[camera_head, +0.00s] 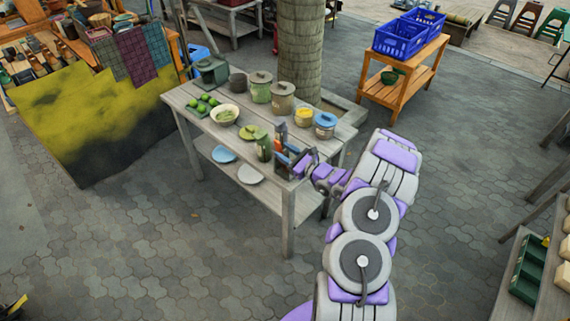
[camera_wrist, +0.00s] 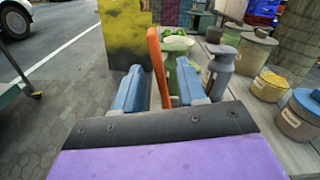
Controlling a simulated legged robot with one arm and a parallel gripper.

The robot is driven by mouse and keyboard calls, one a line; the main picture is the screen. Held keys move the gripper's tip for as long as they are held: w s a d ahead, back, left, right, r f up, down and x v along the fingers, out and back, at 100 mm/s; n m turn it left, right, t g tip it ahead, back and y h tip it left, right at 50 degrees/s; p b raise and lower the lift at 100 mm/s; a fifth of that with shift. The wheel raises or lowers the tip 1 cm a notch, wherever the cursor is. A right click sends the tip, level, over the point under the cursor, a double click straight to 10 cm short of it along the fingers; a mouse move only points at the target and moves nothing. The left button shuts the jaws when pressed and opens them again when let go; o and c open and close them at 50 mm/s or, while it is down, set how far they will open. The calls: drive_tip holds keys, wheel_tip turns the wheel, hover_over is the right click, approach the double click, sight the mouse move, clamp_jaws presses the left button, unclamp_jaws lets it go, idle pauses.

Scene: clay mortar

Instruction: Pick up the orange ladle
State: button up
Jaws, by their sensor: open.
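The orange ladle (camera_wrist: 157,62) shows in the wrist view as a long, nearly upright orange handle, leaning slightly. Its lower end is hidden behind my gripper. My gripper (camera_wrist: 160,68) is open, with one blue finger on each side of the handle. The handle looks nearer the middle than either finger, and I see no clear contact. In the head view, my gripper (camera_head: 291,157) is at the near right part of the wooden table (camera_head: 178,97), and a small orange-red piece of the ladle (camera_head: 279,128) shows just beyond it.
A green jar (camera_head: 263,148) stands close beside my gripper. Lidded pots, a yellow-filled pot (camera_head: 303,117), a pale bowl (camera_head: 225,115) and green limes (camera_head: 203,104) crowd the tabletop. A thick trunk (camera_head: 301,50) rises behind. The paved floor in front is clear.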

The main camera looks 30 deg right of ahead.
sight(276, 147)
drive_tip(key=b+x, duration=0.1)
drive_tip(key=x, duration=0.3)
drive_tip(key=shift+w+f, duration=0.15)
drive_tip(key=shift+w, duration=0.1)
drive_tip(key=shift+w+a, duration=0.2)
drive_tip(key=shift+a, duration=0.05)
drive_tip(key=shift+c, duration=0.2)
drive_tip(key=shift+d, duration=0.1)
clamp_jaws()
